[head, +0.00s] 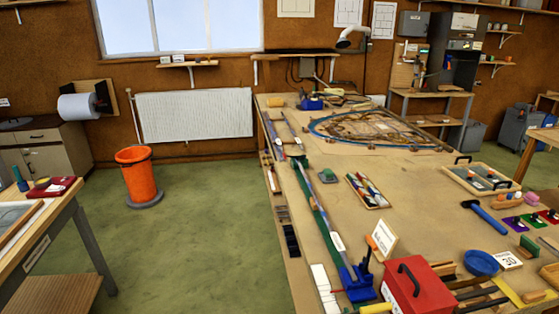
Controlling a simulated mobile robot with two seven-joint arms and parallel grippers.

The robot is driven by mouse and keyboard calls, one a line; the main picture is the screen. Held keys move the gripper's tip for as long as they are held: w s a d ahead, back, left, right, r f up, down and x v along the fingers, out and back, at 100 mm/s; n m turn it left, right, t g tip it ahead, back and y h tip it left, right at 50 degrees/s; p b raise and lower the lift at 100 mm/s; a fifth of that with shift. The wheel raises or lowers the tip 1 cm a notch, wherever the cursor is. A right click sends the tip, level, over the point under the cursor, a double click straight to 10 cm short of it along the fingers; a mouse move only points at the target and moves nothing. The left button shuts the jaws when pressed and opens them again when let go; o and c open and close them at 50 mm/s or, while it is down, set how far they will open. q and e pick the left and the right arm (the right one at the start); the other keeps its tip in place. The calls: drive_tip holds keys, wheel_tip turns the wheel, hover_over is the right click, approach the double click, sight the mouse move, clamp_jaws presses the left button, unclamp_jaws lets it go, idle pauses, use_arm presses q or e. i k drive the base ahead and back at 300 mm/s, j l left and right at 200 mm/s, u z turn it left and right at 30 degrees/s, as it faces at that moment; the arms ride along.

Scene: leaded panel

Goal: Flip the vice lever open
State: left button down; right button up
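A blue vice (357,284) sits at the near end of the long workbench, left of a red box. A dark lever (366,260) rises from it, roughly upright, with what looks like an orange knob (371,242) at its top. A pale strip (336,241) on a green rail runs from this vice toward the far end of the bench. Whether the jaws are clamped on the strip is too small to tell. A second small blue fixture (310,104) stands at the far end. Neither of my grippers is in view.
The red box (411,289) with a dark handle stands close right of the vice, and a propped card (382,238) is just behind it. An orange bin (139,178) stands on the open green floor.

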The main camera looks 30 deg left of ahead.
sight(285, 156)
drive_tip(key=k+j+z, duration=0.15)
drive_tip(key=j, duration=0.8)
drive_tip(key=i+j+z, duration=0.1)
drive_tip(key=j, duration=0.25)
drive_tip(key=j+z, duration=0.1)
drive_tip(key=j, duration=0.25)
drive_tip(key=i+j+z, duration=0.1)
drive_tip(key=j, duration=0.25)
drive_tip(key=i+j+z, duration=0.1)
drive_tip(key=j, duration=0.25)
drive_tip(key=i+j, duration=0.2)
drive_tip(key=j, duration=0.2)
drive_tip(key=i+j+z, duration=0.15)
drive_tip(key=j, duration=0.2)
drive_tip(key=i+j, duration=0.15)
drive_tip(key=j, duration=0.25)
drive_tip(key=i+j+z, duration=0.15)
drive_tip(key=j, duration=0.25)
drive_tip(key=i+j, duration=0.1)
drive_tip(key=j, duration=0.3)
drive_tip(key=i+j+z, duration=0.15)
drive_tip(key=j, duration=0.25)
drive_tip(key=i+l, duration=0.3)
drive_tip(key=i, duration=0.1)
